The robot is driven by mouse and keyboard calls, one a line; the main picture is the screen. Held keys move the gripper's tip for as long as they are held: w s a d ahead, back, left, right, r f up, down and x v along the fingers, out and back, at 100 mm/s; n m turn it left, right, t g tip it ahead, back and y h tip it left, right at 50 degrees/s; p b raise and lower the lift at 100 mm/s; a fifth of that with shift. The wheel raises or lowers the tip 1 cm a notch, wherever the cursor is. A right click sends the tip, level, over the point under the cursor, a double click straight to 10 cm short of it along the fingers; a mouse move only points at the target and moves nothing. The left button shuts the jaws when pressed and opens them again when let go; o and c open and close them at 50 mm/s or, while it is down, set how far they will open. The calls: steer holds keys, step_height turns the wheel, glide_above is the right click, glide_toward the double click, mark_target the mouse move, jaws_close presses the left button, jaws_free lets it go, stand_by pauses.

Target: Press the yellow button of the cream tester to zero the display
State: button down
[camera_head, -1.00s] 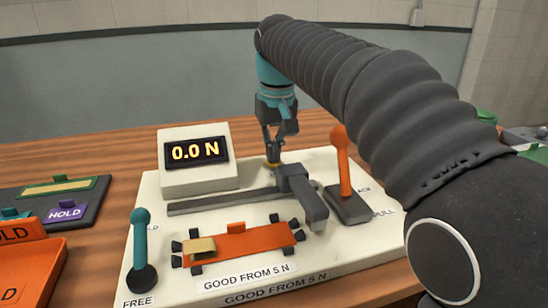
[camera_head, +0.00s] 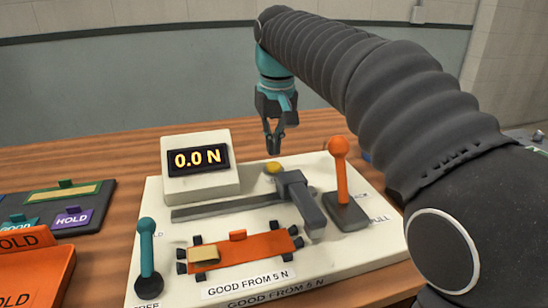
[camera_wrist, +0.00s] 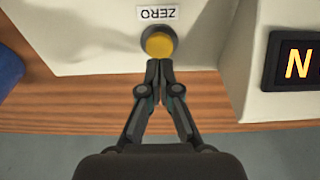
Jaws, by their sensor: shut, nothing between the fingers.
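The cream tester (camera_head: 350,258) stands on the wooden table. Its display (camera_head: 198,159) reads 0.0 N. The yellow button (camera_head: 273,168) is on the tester's top near the back edge, right of the display box. In the wrist view the yellow button (camera_wrist: 159,43) sits in a dark ring beside a ZERO label (camera_wrist: 158,13). My gripper (camera_head: 273,150) is shut and empty, its tips above the button and apart from it in the head view. In the wrist view my gripper's tips (camera_wrist: 159,64) point at the button's near edge.
An orange lever (camera_head: 339,165) stands right of a grey sliding block (camera_head: 300,205). A teal lever (camera_head: 147,250) is at the front left. An orange film carrier (camera_head: 245,246) lies in front. A dark tray (camera_head: 90,213) and an orange bin (camera_head: 40,270) are at the left.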

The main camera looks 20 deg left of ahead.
mark_target(273, 165)
step_height(273, 165, up, 2)
steer(key=shift+p, duration=0.5)
steer(key=shift+r, duration=2.35)
